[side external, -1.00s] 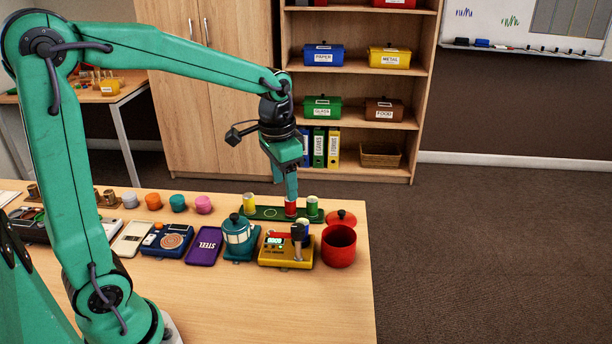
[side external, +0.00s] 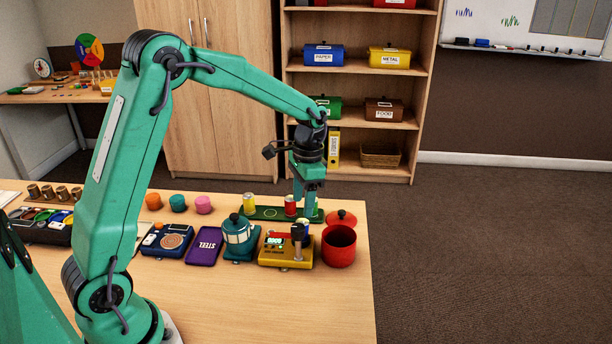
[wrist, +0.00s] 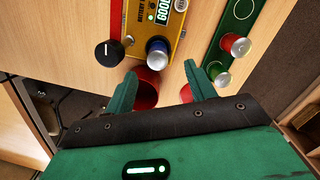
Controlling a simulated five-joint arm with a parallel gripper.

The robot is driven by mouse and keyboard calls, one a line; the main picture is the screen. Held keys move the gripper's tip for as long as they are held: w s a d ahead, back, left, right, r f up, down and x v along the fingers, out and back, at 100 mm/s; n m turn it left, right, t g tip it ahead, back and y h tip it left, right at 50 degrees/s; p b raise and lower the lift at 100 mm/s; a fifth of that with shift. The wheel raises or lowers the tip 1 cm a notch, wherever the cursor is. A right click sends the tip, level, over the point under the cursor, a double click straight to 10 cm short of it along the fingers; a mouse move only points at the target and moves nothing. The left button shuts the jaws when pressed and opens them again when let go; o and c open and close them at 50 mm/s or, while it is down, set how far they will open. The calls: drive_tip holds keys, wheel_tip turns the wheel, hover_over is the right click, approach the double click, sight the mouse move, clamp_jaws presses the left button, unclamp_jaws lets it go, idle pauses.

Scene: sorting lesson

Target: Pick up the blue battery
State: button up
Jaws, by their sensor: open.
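The blue battery (wrist: 157,50) stands upright on the yellow battery tester (wrist: 172,14) in the wrist view, its silver end facing the camera. In the side view only a bit of blue (side external: 306,240) shows behind the tester's dark knob. My gripper (side external: 305,208) is open and empty, over the right end of the green tray (side external: 268,213). In the wrist view its two spread fingers (wrist: 161,88) point toward the blue battery, which is ahead of and apart from them.
A red battery (wrist: 235,45) and a green battery (wrist: 218,72) stand in the tray; a yellow battery (side external: 249,202) stands at its left. The red pot (side external: 338,247) and its lid (side external: 341,218) are right of the tester. A teal lantern-like pot (side external: 238,232) is left of it.

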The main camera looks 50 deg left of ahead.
sight(302, 221)
drive_tip(key=shift+s+f, duration=0.15)
drive_tip(key=shift+f, duration=0.95)
drive_tip(key=shift+d+f, duration=0.1)
drive_tip(key=shift+s+d+f, duration=0.1)
drive_tip(key=shift+s+f, duration=0.05)
drive_tip(key=shift+f, duration=1.1)
drive_tip(key=shift+s+d+f, duration=0.1)
drive_tip(key=shift+s+f, duration=0.05)
drive_tip(key=shift+f, duration=1.05)
clamp_jaws()
drive_tip(key=shift+r, duration=0.1)
drive_tip(key=shift+r, duration=4.95)
